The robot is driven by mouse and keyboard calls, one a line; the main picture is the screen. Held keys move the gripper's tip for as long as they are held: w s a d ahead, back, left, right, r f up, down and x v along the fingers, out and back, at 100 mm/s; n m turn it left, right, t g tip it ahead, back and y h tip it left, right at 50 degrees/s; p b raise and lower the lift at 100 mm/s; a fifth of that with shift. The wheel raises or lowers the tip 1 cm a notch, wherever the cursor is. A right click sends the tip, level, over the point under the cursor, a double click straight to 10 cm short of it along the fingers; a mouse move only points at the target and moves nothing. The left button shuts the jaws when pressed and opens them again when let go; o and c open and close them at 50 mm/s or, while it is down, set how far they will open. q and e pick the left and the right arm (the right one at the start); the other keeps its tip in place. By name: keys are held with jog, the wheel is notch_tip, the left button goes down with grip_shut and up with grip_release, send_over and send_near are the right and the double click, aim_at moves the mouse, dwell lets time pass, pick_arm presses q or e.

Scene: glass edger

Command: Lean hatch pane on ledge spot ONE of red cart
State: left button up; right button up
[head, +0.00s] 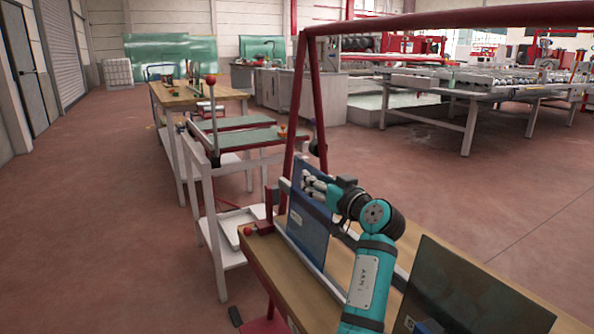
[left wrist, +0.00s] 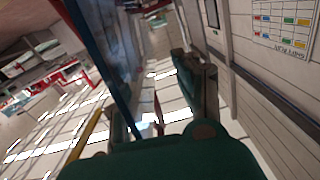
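A blue pane (head: 308,236) with a small white label stands tilted on the wooden ledge (head: 262,250) of the red cart, against its frame (head: 312,95). I cannot read the label or any spot mark. My left gripper (head: 315,187) is at the pane's upper right part, with its fingers towards the pane. In the left wrist view the pane shows nearly edge-on (left wrist: 97,60), left of one dark finger. A gap shows between that finger and the pane, so the gripper (left wrist: 155,90) looks open. My right gripper is out of view.
A second, dark pane (head: 470,295) leans at the lower right, with a small blue piece at its bottom edge. A white trolley with green top panels (head: 245,140) stands left of the cart. Open red floor (head: 110,240) lies further left.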

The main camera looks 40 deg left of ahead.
pick_arm(q)
notch_tip(320, 180, up, 6)
jog(key=p, duration=0.5)
jog(key=s+a+r+p, duration=0.1)
jog(key=s+a+p, duration=0.2)
jog(key=s+p, duration=0.3)
jog(key=s, duration=0.5)
jog(key=shift+a+r, duration=0.15)
jog(key=shift+a, duration=0.05)
jog(key=shift+s, duration=0.1)
